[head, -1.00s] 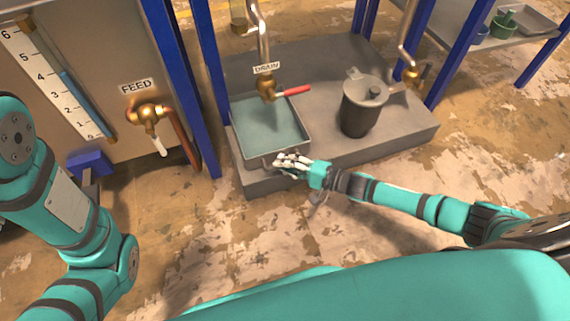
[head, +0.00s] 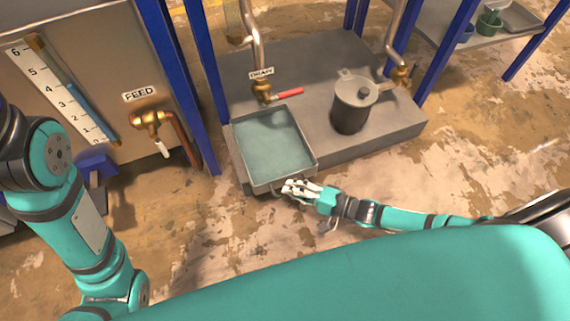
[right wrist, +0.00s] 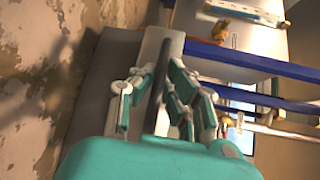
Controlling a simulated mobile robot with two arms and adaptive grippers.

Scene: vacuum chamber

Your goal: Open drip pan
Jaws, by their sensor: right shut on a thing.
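The drip pan (head: 306,142) is a grey rectangular tray with a bluish-green inside, in the middle of the head view. It lies on the grey platform below the drain valve (head: 262,88), its near side at or past the platform's front edge. My right gripper (head: 291,188) is shut on the pan's front handle. In the right wrist view, the fingers of my right gripper (right wrist: 158,82) stand on both sides of a dark bar. My left arm shows at the left of the head view, but its gripper is out of frame.
A dark lidded pot (head: 350,112) stands on the platform (head: 372,145) right of the pan. Blue posts (head: 203,75) rise behind and left of it. The feed valve (head: 150,120) is at the left. The floor (head: 215,235) before the platform is open.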

